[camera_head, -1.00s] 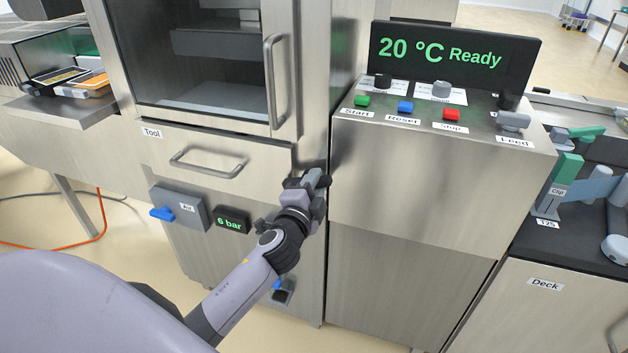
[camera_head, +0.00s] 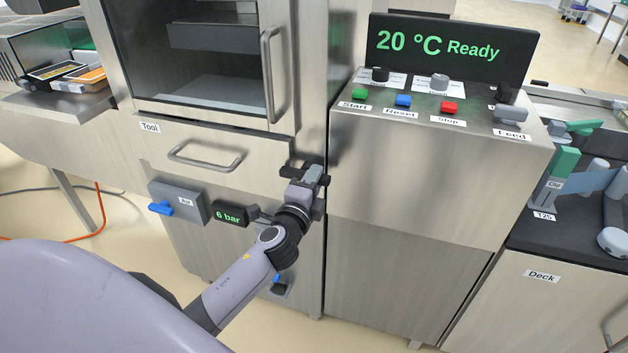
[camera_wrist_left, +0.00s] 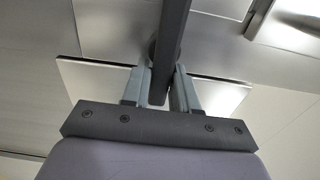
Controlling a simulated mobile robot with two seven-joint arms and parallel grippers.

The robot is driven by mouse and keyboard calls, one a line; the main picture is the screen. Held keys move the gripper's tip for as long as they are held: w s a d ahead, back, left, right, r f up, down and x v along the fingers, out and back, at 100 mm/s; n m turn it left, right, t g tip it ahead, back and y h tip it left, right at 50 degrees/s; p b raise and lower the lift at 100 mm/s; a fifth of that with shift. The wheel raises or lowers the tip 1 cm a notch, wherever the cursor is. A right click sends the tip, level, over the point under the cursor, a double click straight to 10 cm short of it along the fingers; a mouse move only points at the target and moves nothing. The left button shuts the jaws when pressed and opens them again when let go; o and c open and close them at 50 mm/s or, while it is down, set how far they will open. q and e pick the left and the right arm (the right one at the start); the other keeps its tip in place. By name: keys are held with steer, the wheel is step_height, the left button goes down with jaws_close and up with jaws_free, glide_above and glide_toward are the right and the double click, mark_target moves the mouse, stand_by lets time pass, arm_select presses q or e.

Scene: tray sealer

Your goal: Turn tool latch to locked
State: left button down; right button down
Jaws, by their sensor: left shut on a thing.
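My left gripper (camera_head: 304,172) is at the right end of the tool drawer front (camera_head: 225,158), below the oven-like door. In the left wrist view my gripper (camera_wrist_left: 161,88) has its two fingers closed on a dark bar, the tool latch (camera_wrist_left: 172,40), which runs between them from the top of the picture. In the head view only a dark end of the latch (camera_head: 286,171) shows beside the gripper; the rest is hidden behind it. The drawer, labelled Tool, looks closed. My right gripper is in no view.
The drawer's bar handle (camera_head: 205,163) is left of my gripper. Below are the Air box (camera_head: 180,203) with a blue lever and the "6 bar" display (camera_head: 230,214). The control panel (camera_head: 440,108) reads "20 °C Ready". The door handle (camera_head: 272,75) stands out above.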

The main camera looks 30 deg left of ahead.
arm_select(q)
steer(key=shift+a+f, duration=0.15)
steer(key=shift+a, duration=0.15)
steer(key=c, duration=1)
jaws_free()
steer(key=shift+s+d, duration=0.1)
steer(key=shift+d, duration=0.05)
steer(key=v, duration=0.7)
